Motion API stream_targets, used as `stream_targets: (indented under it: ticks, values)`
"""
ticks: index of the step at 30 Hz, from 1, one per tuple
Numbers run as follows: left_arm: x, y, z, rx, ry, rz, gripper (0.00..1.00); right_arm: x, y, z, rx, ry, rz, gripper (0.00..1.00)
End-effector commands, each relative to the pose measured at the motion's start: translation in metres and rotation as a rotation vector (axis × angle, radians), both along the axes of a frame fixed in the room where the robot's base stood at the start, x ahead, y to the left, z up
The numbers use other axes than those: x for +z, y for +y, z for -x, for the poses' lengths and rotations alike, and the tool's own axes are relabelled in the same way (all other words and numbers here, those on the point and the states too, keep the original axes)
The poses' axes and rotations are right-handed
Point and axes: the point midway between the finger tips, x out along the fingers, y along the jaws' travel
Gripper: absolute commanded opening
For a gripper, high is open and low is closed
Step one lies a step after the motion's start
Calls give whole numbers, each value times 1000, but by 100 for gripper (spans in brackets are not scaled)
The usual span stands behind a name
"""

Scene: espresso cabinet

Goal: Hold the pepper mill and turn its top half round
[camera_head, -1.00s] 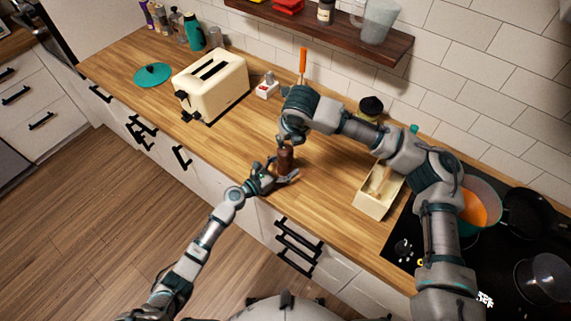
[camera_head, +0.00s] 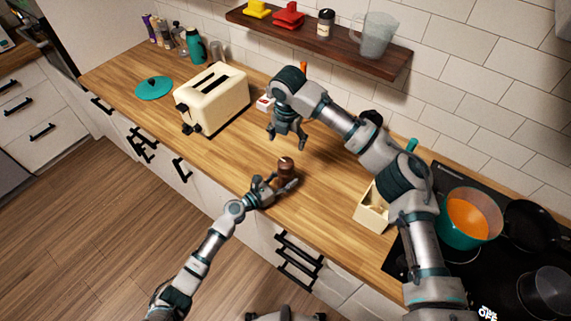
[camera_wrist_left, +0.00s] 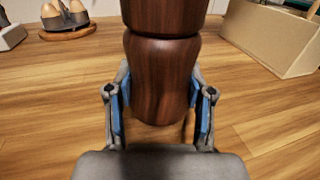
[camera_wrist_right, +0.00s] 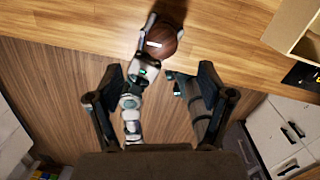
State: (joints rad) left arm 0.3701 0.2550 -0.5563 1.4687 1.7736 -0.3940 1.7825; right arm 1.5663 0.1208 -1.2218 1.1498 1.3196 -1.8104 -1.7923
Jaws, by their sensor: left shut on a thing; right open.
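The dark brown wooden pepper mill (camera_head: 286,166) stands upright near the front edge of the counter. In the left wrist view the mill (camera_wrist_left: 162,75) fills the middle, and a seam divides its top half from its lower half. My left gripper (camera_head: 280,187) is shut on the lower half, with a finger (camera_wrist_left: 160,110) on each side. My right gripper (camera_head: 287,142) is open and empty, above and behind the mill, apart from it. In the right wrist view the mill's round top (camera_wrist_right: 162,42) shows beyond the open fingers (camera_wrist_right: 155,82).
A cream toaster (camera_head: 212,98) stands to the left on the wooden counter (camera_head: 240,150). A pale box (camera_head: 371,210) stands to the right, before the hob with an orange-filled pot (camera_head: 468,218). A wooden shelf (camera_head: 330,45) hangs on the tiled wall. Counter left of the mill is clear.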

Motion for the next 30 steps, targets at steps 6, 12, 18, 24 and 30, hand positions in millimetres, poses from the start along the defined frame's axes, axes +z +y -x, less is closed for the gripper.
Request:
stream_targets:
  ticks: [6,12,18,24,30]
  values:
    - [0,1,0,2,1,-1,0,2,5,-1,-221,102,-3,80]
    - [-1,1,0,2,1,-1,0,-20,4,-1,-248,116,0,80]
    - [-1,1,0,2,1,-1,0,-63,4,-1,-246,115,1,80]
    - [-1,1,0,1,1,-1,0,-99,4,-1,-247,114,-1,80]
    - [-1,0,0,1,1,-1,0,-116,4,-1,-246,112,-1,80]
